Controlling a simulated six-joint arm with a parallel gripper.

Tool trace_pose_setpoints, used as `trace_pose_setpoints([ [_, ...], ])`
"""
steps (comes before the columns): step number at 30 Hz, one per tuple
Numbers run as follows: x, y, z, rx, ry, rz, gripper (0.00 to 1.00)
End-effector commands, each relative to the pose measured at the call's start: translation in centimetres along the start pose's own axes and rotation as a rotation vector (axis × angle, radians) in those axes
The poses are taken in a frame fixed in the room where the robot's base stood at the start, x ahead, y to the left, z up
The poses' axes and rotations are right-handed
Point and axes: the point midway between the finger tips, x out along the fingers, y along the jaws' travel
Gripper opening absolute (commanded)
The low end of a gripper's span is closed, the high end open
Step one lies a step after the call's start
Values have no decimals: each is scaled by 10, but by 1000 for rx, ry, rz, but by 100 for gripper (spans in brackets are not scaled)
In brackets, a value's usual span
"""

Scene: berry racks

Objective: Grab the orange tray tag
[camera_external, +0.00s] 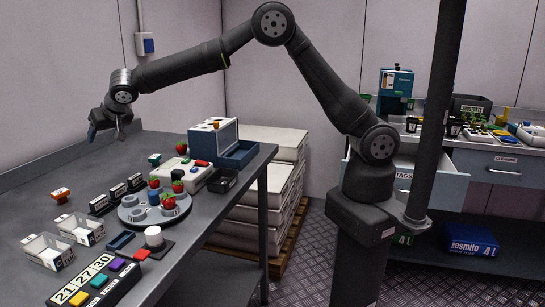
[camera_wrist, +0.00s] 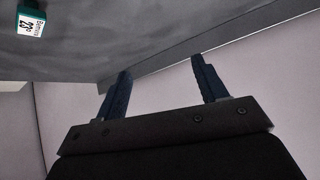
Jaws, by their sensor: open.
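A small orange tag (camera_external: 60,194) with a pale face sits on the left part of the grey table, apart from its neighbours. Its lettering is too small to read. It does not show in the wrist view. My gripper (camera_external: 106,132) is high over the table's back edge, behind the orange tag and well away from it. In the wrist view my gripper's two dark fingers (camera_wrist: 163,88) are spread with nothing between them. Another small orange piece (camera_external: 216,125) shows by the open blue case; I cannot tell what it is.
A teal tag (camera_external: 154,160) stands farther right; a teal tag (camera_wrist: 31,18) shows in the wrist view. Black holders (camera_external: 103,203), clear trays (camera_external: 48,250), a round grey rack (camera_external: 155,213) with strawberries and a numbered box (camera_external: 98,281) crowd the table (camera_external: 22,206).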

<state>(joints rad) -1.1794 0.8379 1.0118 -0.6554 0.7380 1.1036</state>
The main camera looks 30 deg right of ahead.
Motion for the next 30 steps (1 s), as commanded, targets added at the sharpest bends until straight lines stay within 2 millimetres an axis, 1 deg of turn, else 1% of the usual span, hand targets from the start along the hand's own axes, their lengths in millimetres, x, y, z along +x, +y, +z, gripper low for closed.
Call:
trace_pose_setpoints([
  [1,-14,-32,21,-33,-3,-13,65],
  [3,-32,-65,46,-65,-4,-20,65],
  [6,-55,-102,77,-101,0,-27,65],
  [9,-74,-126,99,-126,6,-33,65],
  [12,-84,-139,112,-139,10,-37,65],
  [14,-85,-143,115,-142,11,-36,65],
  [17,-77,-144,117,-143,11,-34,65],
  [30,9,-147,116,-143,10,-34,65],
])
